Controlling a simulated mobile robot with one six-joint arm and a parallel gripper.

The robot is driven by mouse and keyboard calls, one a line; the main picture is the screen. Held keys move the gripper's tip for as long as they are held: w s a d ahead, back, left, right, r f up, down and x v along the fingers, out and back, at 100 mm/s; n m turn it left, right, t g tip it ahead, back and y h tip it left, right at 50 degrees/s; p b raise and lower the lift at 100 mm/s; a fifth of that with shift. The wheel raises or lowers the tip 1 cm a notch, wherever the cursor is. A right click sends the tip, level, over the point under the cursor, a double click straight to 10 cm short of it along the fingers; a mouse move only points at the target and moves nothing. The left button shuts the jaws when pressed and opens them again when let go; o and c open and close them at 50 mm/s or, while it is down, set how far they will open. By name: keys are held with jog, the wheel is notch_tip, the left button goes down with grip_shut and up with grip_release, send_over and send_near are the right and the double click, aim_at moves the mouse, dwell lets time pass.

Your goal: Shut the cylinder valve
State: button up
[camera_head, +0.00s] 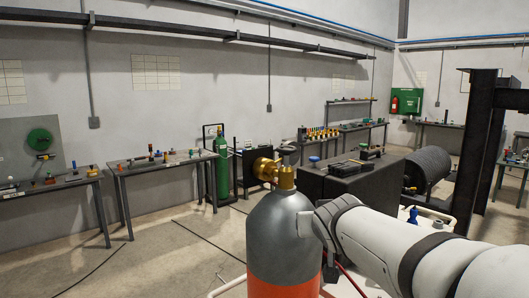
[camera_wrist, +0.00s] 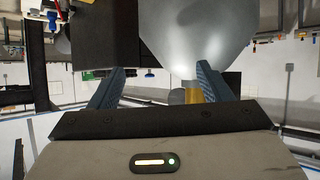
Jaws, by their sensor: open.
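A large gas cylinder (camera_head: 281,232), grey above and orange-red below, stands upright in front of me in the head view. A brass valve (camera_head: 287,178) sits on its top, with a round brass and dark part (camera_head: 264,166) just left of it. My arm reaches in from the right to the cylinder's shoulder; my gripper's fingers are hidden there. In the wrist view, which looks upside down, my gripper (camera_wrist: 158,80) is open. A grey rounded surface (camera_wrist: 205,35), apparently the cylinder, fills the top. A brass-coloured piece (camera_wrist: 193,94) shows beside the right finger; contact cannot be told.
A dark bench block (camera_head: 340,182) stands behind the cylinder. A green cylinder (camera_head: 222,168) stands by the wall. Work tables (camera_head: 160,163) with small items line the left wall. A dark frame (camera_head: 485,140) and a roller (camera_head: 428,168) stand at right. The floor at left is mostly clear.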

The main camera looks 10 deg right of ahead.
aim_at(284, 149)
jog(key=w+a+r+n+t+y, duration=0.1)
jog(key=w+r+t, duration=0.1)
jog(key=w+r, duration=0.2)
jog(key=w+a+r+t+y, duration=0.1)
jog(key=w+r+y, duration=0.1)
jog(key=w+r, duration=0.1)
jog(key=w+a+r+n+t+y, duration=0.1)
jog(key=w+r+t, duration=0.1)
jog(key=w+r, duration=0.2)
jog(key=shift+w+a+r+n+t, duration=0.15)
jog(key=shift+w+r+n+t, duration=0.2)
jog(key=shift+r, duration=0.25)
jog(key=w, duration=0.5)
jog(key=w+a, duration=0.1)
jog(key=w, duration=0.1)
jog(key=shift+w+a+r, duration=0.1)
jog(key=shift+w+r, duration=0.05)
jog(key=shift+w, duration=0.15)
jog(key=shift+c, duration=0.5)
jog(key=c, duration=0.9)
